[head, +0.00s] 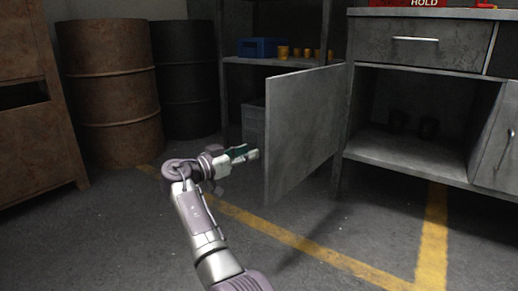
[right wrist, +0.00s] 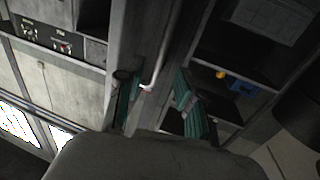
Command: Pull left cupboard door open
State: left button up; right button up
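The left cupboard door (head: 305,130) is a grey metal panel, swung wide open toward me from its hinge side at the right. Its inner face shows in the head view; its outer face is hidden. The open cupboard (head: 405,155) stands to its right. My right gripper (head: 250,153) is just left of the door's free edge. In the right wrist view a bent metal handle (right wrist: 160,60) shows between the two teal-padded fingers of my right gripper (right wrist: 155,95). The fingers are spread apart; whether either touches the handle I cannot tell. My left gripper is out of view.
The right cupboard door (head: 500,145) has its own handle, and a drawer (head: 420,42) sits above the opening. Rusty and dark barrels (head: 110,90) stand at the back left. A shelf with a blue box (head: 258,47) is behind the door. Floor at the front is clear.

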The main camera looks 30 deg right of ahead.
jog(key=a, duration=0.2)
jog(key=s+a, duration=0.1)
jog(key=a, duration=0.1)
jog(key=shift+a, duration=0.4)
